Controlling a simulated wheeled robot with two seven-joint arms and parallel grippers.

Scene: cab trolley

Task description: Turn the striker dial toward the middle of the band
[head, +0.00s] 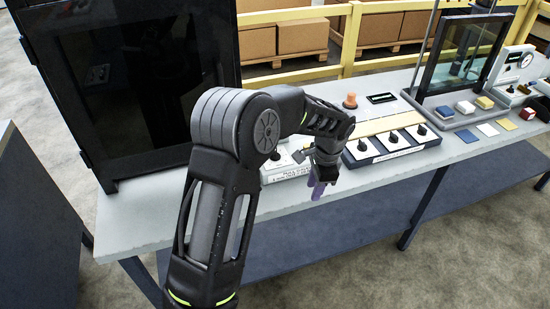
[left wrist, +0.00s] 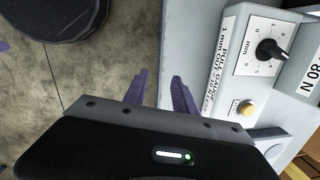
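A black dial (left wrist: 270,50) with a mm scale around it sits on a pale box (left wrist: 285,22), which a printed strip marks as a pull gauge. No label naming a striker is readable. The same pale box (head: 290,172) shows in the head view, partly hidden behind my left arm. My left gripper (head: 318,188) is over the front edge of the bench, in front of the box. In the left wrist view its two purple fingers (left wrist: 160,80) stand apart with nothing between them. They are left of the dial and not touching it. My right gripper is out of view.
A panel (head: 391,156) with several black dials stands right of the gripper. Beyond it are an orange knob (head: 350,101), a framed glass pane (head: 462,52) and small coloured blocks (head: 465,107). A dark cabinet (head: 135,80) stands at left. The bench front (head: 220,225) is bare.

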